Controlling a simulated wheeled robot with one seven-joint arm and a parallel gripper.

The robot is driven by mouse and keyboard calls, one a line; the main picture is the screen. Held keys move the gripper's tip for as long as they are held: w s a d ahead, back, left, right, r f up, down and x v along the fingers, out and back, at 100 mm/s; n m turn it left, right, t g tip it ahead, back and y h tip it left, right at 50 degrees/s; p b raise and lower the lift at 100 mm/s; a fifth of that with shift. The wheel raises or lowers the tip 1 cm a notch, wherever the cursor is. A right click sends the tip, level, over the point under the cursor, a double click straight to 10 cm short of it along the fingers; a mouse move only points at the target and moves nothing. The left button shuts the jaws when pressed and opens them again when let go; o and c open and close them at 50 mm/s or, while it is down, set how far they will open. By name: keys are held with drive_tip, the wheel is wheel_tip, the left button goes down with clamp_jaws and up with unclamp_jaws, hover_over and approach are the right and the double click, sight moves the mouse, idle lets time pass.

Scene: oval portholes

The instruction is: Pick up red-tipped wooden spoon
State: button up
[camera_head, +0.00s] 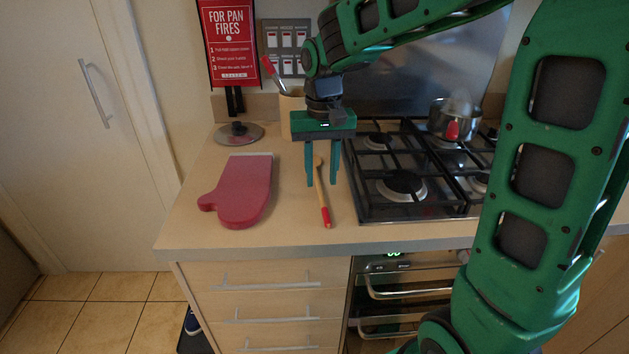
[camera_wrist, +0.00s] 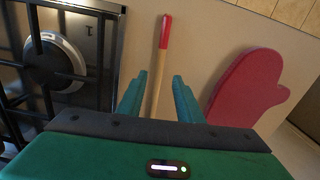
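The red-tipped wooden spoon (camera_head: 322,197) lies on the counter between the red oven mitt and the hob. Its red tip points towards the counter's front edge. My gripper (camera_head: 322,184) is open above the spoon, with its two fingers pointing down. In the wrist view the spoon (camera_wrist: 158,70) runs between the open fingers (camera_wrist: 165,82), nearer the left one, and nothing is gripped. The spoon's other end is hidden behind my gripper in the wrist view. I cannot tell the exact height of the fingertips above the counter.
The red oven mitt (camera_head: 245,192) lies left of the spoon. The black gas hob (camera_head: 400,188) is close on the right, with a steel pot (camera_head: 455,122) on it. A pan lid (camera_head: 240,134) and a utensil holder (camera_head: 287,104) stand behind.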

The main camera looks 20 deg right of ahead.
sight(321, 196)
drive_tip(key=shift+s+f, duration=0.15)
drive_tip(key=shift+f, duration=2.15)
clamp_jaws()
drive_tip(key=shift+r, duration=0.15)
drive_tip(key=shift+r, duration=0.65)
wheel_tip(321, 196, up, 3)
drive_tip(key=shift+f, duration=0.2)
drive_tip(key=s+a+r, duration=0.7)
drive_tip(key=s+a, duration=0.1)
